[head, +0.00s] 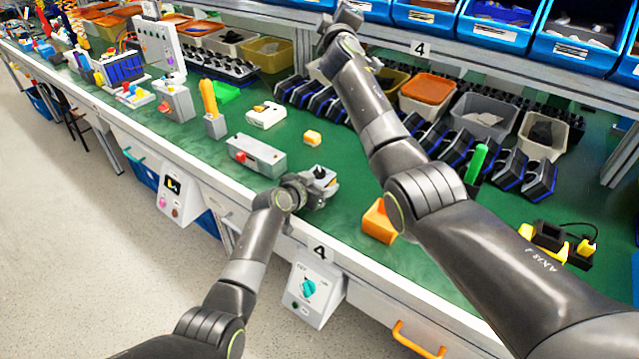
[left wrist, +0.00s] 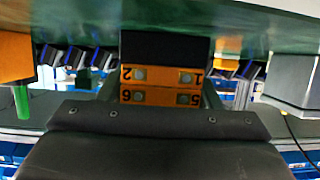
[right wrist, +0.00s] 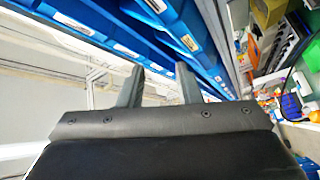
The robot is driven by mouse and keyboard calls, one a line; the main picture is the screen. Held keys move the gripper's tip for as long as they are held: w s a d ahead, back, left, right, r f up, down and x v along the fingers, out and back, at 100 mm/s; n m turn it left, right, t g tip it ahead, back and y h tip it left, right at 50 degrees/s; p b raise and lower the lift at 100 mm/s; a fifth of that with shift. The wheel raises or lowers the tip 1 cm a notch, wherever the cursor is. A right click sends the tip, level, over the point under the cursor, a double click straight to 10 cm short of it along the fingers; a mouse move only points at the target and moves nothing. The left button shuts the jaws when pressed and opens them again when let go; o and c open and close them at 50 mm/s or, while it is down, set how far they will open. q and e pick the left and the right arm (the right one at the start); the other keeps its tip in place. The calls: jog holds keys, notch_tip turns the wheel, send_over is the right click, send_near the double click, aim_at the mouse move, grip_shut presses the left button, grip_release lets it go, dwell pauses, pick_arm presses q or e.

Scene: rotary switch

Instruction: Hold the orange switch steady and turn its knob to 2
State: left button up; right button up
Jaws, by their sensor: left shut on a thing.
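The orange switch (left wrist: 160,85) sits between the fingers of my left gripper in the left wrist view. Its orange side shows upside-down digits, among them 1, 2, 5 and 6, with grey screw heads. A dark block (left wrist: 165,48) adjoins it. In the head view my left gripper (head: 322,178) is shut on the switch near the front of the green bench and hides most of it. The knob's setting cannot be read. My right gripper (head: 342,28) is raised high toward the back bins, away from the switch. In the right wrist view its fingers (right wrist: 158,85) are apart and empty.
An orange block (head: 380,221) lies to the right of my left gripper. A grey box with a red button (head: 257,157) and a small yellow-orange block (head: 312,138) stand to its left and behind. Blue bins (head: 490,28) line the back shelf. The green bench around the switch has free room.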

notch_tip(320, 180, down, 7)
jog(key=d+m+g+h, duration=0.2)
jog(key=m+g, duration=0.3)
jog(key=m, duration=0.1)
jog(key=m+g+y, duration=0.2)
jog(key=m+g, duration=0.2)
jog(key=g, duration=0.8)
send_over(320, 169)
jog(key=s+f+x, duration=0.1)
jog(key=s+x, duration=0.2)
jog(key=x, duration=1.1)
jog(key=shift+s+f, duration=0.2)
jog(key=shift+f, duration=1.95)
jog(key=shift+s+f, duration=0.2)
jog(key=shift+f, duration=1.95)
grip_shut()
